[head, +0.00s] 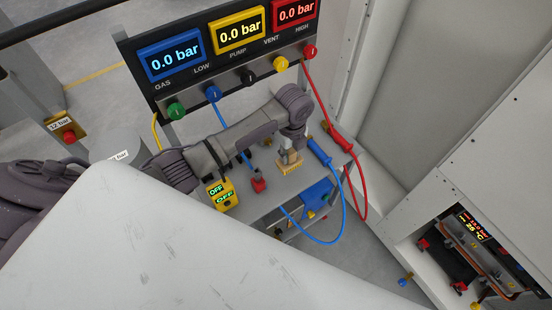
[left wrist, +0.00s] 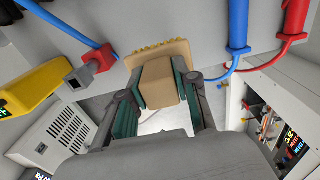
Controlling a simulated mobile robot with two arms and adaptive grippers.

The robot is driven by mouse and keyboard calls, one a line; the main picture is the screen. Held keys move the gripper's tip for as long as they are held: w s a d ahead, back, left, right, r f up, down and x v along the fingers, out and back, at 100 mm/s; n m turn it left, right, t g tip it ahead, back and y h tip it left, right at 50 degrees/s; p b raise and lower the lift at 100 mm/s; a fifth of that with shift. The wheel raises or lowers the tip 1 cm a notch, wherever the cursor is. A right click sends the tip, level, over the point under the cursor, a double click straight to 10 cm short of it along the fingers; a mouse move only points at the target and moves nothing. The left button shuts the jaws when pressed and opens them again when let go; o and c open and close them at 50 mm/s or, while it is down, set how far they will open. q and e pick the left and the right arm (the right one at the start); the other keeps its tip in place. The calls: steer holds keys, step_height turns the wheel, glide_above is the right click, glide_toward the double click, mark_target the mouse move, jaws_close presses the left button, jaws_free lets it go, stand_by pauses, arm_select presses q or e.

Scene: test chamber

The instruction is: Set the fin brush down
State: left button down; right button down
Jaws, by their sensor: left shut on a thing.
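The fin brush (head: 289,167) is a small tan block with a toothed or bristled edge. My left gripper (head: 290,148) points down over the grey cart top (head: 237,153) and is shut on the brush. In the left wrist view the brush's tan body (left wrist: 160,83) sits between the two green-padded fingers, its bristle edge toward the cart surface. The brush is at or just above the cart top; I cannot tell whether it touches. My right gripper is not in view.
The brush is between a red-and-grey connector (head: 259,185) and the blue hose handle (head: 319,152). A red hose handle (head: 341,139) lies further right. A yellow switch box (head: 221,194) stands left. The gauge panel (head: 240,75) rises behind. A blue cloth-like item (head: 317,194) is lower down.

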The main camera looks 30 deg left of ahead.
arm_select(q)
steer(key=a+f, duration=0.1)
steer(key=f, duration=0.1)
steer(key=a+f, duration=0.1)
steer(key=f, duration=0.1)
steer(key=s+a+f, duration=0.1)
steer(key=f, duration=0.1)
steer(key=shift+s+a+p, duration=0.1)
steer(key=shift+a+p, duration=0.25)
steer(key=shift+p, duration=0.05)
steer(key=shift+f, duration=0.2)
steer(key=c, duration=0.8)
jaws_free()
steer(key=shift+c, duration=0.2)
step_height(320, 180, up, 12)
